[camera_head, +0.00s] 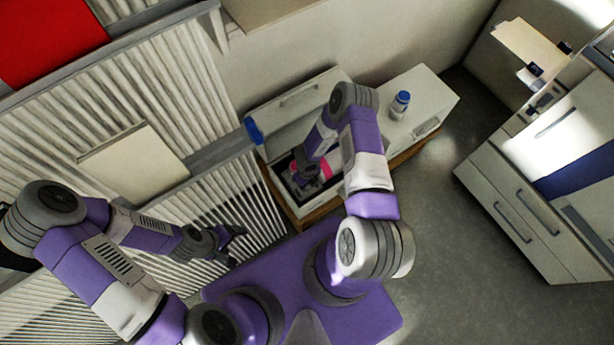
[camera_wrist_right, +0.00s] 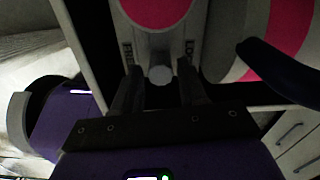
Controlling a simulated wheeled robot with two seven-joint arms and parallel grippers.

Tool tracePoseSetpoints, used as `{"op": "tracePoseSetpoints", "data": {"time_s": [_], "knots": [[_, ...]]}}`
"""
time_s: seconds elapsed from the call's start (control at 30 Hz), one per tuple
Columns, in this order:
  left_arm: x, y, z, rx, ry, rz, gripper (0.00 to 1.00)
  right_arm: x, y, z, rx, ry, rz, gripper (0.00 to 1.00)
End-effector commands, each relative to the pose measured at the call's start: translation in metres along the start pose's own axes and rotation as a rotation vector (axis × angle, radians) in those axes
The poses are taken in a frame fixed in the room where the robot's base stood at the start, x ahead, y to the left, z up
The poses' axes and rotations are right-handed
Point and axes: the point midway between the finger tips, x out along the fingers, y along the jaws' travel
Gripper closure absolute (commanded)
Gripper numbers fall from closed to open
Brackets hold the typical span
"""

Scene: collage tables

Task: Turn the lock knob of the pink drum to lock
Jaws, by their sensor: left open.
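The pink drum (camera_head: 326,168) sits in an open-topped bay of the white cabinet in the head view, mostly hidden by my right arm. In the right wrist view a pink disc of the drum (camera_wrist_right: 158,8) shows at the top, with a grey-white plate below it. A small pale lock knob (camera_wrist_right: 160,75) sits on that plate, between the letters FREE at left and LOCK at right, both partly covered. My right gripper (camera_wrist_right: 160,72) has its fingers on either side of the knob, with gaps visible. My left gripper (camera_head: 234,238) is open and empty, away from the drum.
The white cabinet (camera_head: 440,88) carries a blue-and-white bottle (camera_head: 400,104) on its right part. A raised white lid or panel (camera_head: 300,98) stands behind the bay. Ribbed panels (camera_head: 60,150) fill the left side. A drawer unit (camera_head: 510,205) stands at right, with open floor between.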

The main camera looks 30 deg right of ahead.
Motion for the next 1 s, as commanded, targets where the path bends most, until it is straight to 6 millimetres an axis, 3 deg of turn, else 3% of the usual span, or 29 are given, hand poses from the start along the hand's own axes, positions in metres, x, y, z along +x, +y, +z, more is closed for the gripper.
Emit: {"op": "tracePoseSetpoints", "data": {"time_s": [0.07, 0.37, 0.8, 1.0], "knots": [[0.000, 0.000, 0.000, 0.000, 0.000, 0.000, 0.19, 0.000, 0.000, 0.000, -0.001, 0.000, 0.000, 0.45], [-0.001, 0.000, 0.000, 0.000, 0.000, 0.000, 0.19, -0.002, 0.000, 0.000, -0.002, 0.001, -0.001, 0.45], [-0.026, 0.010, 0.001, 0.000, 0.000, 0.000, 0.19, -0.067, -0.001, 0.000, -0.002, -0.001, -0.002, 0.45], [-0.028, 0.011, 0.001, 0.000, 0.000, 0.000, 0.19, -0.076, 0.000, 0.000, -0.002, 0.001, 0.000, 0.45]]}}
